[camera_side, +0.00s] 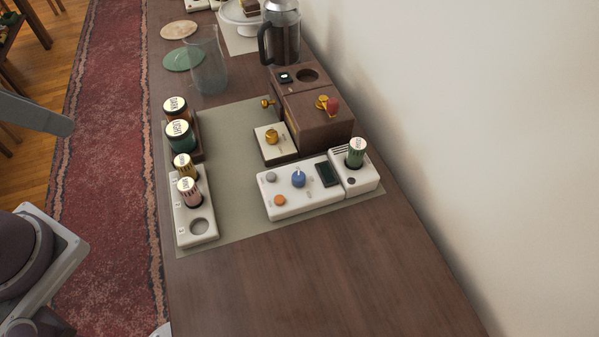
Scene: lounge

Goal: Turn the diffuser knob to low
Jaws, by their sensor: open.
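The diffuser appears to be the white device (300,190) on the grey-green mat. Its blue knob (298,179) sits on the top face with a pale pointer mark; which setting it points to is too small to read. A grey button (271,177), an orange button (279,201) and a dark display (327,174) are on the same face. A green vial with a labelled cap (356,153) stands upright in the white section at its right end. Parts of my arm show at the left edge, away from the device. My gripper is not in view.
A white rack (197,225) holds two capped vials. Behind it are two labelled jars (180,135). A brown machine (318,118) with a brass-and-red knob, a small brass-knobbed box (275,155), a glass pitcher (208,70) and a dark kettle (281,35) stand farther back. The front wood is clear; a wall is right.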

